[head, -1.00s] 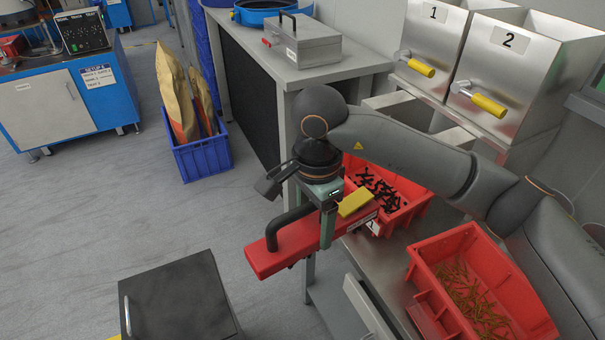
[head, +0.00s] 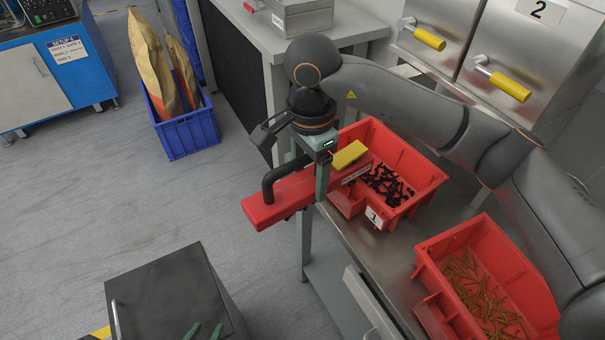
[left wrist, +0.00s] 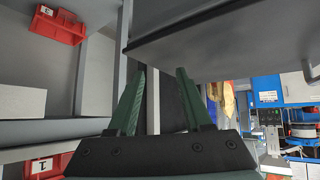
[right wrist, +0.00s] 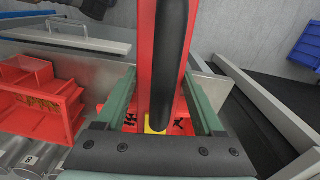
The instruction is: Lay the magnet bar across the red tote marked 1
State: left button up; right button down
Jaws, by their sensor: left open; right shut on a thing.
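The magnet bar (head: 270,203) is a long red bar with a black handle and a yellow block. My right gripper (head: 322,180) is shut on it and holds it up, tilted in the picture; the bar also fills the middle of the right wrist view (right wrist: 146,60). The red tote marked 1 (head: 425,165) stands on the metal bench and holds black parts. The bar's right end overlaps the tote's left side in the head view; the gap between them cannot be judged. My left gripper (head: 205,331) is open and empty, low at the bottom edge; its fingers show in the left wrist view (left wrist: 160,100).
A second red tote (head: 440,250) with brass-coloured parts stands nearer on the bench. Steel bins with yellow handles (head: 430,40) rise behind. A dark-topped cabinet (head: 165,290) is at the lower left, and a blue crate (head: 190,135) with sacks stands on the floor.

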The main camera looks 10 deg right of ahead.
aim_at(348, 153)
pick_arm(q)
jog(key=shift+d+f+b, duration=0.1)
jog(key=shift+f+b, duration=0.15)
jog(key=shift+b, duration=0.1)
pick_arm(e)
jog(key=shift+w+d+f, duration=0.2)
jog(key=shift+w+d, duration=0.4)
jog(key=shift+d, duration=0.7)
jog(key=shift+w+d+f, duration=0.2)
jog(key=shift+w+d, duration=0.45)
jog(key=shift+d, duration=0.6)
jog(key=shift+w+d+f, duration=0.2)
jog(key=shift+w+d, duration=0.4)
jog(key=shift+d, duration=0.7)
pick_arm(q)
jog(key=shift+w+d+f+b, duration=0.1)
jog(key=shift+w+d+b, duration=0.2)
jog(key=shift+b, duration=0.1)
jog(key=shift+d+f, duration=0.1)
jog(key=shift+f, duration=0.1)
pick_arm(e)
jog(key=w+d, duration=0.3)
jog(key=d, duration=0.5)
jog(key=shift+w+f, duration=0.3)
jog(key=shift+f, duration=0.15)
jog(key=shift+c, duration=1.1)
grip_release()
jog(key=shift+o, duration=1.1)
jog(key=shift+f, duration=0.1)
jog(key=shift+f, duration=0.1)
